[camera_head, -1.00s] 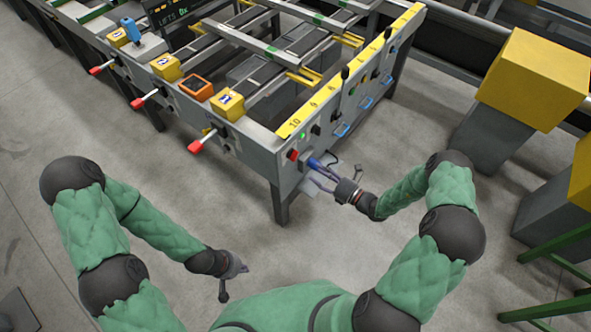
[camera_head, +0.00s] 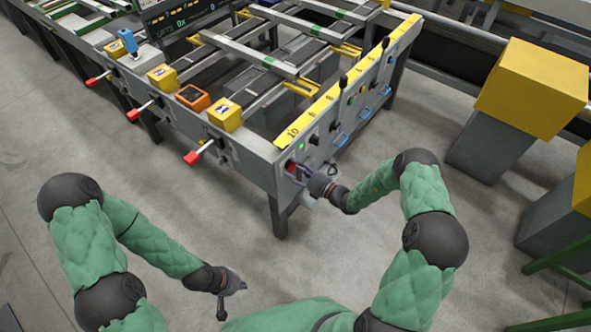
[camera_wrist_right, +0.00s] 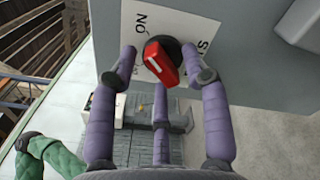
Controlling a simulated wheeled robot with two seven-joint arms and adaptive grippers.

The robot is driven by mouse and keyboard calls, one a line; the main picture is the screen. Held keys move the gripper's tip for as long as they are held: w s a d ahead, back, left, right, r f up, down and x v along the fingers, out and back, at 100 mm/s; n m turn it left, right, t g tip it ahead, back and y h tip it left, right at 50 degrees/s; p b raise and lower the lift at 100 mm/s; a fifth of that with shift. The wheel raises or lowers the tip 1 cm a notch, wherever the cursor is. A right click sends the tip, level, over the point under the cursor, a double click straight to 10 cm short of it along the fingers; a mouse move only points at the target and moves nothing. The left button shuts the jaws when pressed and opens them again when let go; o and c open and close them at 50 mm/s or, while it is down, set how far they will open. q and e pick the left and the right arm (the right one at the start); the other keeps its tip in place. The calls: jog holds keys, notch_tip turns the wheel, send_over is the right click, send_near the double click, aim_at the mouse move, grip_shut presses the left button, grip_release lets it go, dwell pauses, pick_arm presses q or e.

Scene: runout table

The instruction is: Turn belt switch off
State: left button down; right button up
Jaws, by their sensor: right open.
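The belt switch (camera_wrist_right: 163,62) is a red knob on a dark round base, on a white plate marked "ON" and letters ending in "TS". In the right wrist view the knob sits between the spread fingers of my right gripper (camera_wrist_right: 160,75), tilted towards the lower right. In the head view the red switch (camera_head: 290,165) is on the near corner of the machine frame, partly hidden by the fingers of my right gripper (camera_head: 299,172), which is open. Whether the fingers touch the knob I cannot tell. My left gripper (camera_head: 232,292) hangs low over the floor, fingers apart and empty.
The grey machine frame (camera_head: 250,155) carries red-tipped levers (camera_head: 193,158), yellow boxes (camera_head: 225,115), an orange box (camera_head: 193,97) and a yellow numbered strip (camera_head: 330,98). A yellow-topped block (camera_head: 533,80) stands at right. The floor in front is clear.

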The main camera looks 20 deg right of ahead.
grip_shut()
jog(key=shift+n, duration=0.3)
jog(key=n, duration=0.3)
jog(key=shift+n+p, duration=0.3)
jog(key=n, duration=0.4)
jog(key=shift+f+n, duration=0.15)
jog(key=shift+n, duration=0.15)
jog(key=n, duration=0.4)
jog(key=shift+f, duration=0.15)
jog(key=shift+d+n, duration=0.1)
jog(key=shift+n, duration=2.4)
